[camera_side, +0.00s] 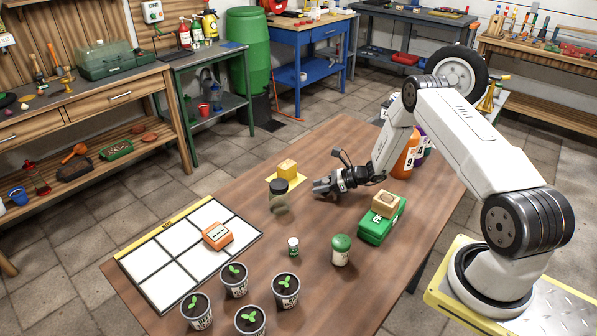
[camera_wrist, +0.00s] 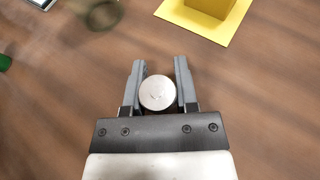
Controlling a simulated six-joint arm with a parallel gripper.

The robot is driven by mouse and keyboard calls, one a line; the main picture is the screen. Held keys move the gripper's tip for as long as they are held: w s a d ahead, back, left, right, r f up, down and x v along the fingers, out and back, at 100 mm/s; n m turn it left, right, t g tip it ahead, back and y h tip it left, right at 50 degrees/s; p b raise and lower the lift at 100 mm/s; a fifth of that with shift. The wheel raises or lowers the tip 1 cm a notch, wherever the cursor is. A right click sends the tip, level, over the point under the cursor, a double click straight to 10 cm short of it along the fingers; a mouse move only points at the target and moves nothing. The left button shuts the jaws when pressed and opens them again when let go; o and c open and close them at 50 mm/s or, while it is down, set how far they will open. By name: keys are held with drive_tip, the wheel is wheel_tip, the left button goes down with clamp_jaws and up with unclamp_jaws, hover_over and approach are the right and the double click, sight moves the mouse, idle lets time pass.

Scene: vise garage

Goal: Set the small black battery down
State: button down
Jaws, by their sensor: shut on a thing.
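My gripper (camera_side: 322,187) is low over the wooden table, right of the jar with the black lid. In the wrist view its two fingers (camera_wrist: 159,80) are shut on the small black battery (camera_wrist: 157,93). Only the battery's pale round end faces the camera, so it appears to stand upright between the fingers. Its dark sides are hidden, and in the side view I cannot make it out from the dark gripper. I cannot tell whether its lower end touches the table.
A yellow block (camera_side: 287,168) sits on a yellow mat (camera_wrist: 190,22) nearby. The glass jar (camera_side: 279,203) stands beside it. A green box (camera_side: 378,226) with a wooden block, small bottles, potted seedlings (camera_side: 234,280) and a white-tiled board (camera_side: 177,265) share the table (camera_side: 330,290). Bare wood surrounds my gripper.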

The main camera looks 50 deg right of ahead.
drive_tip(key=shift+f, duration=0.15)
drive_tip(key=shift+c, duration=1.9)
unclamp_jaws()
drive_tip(key=v, duration=1.2)
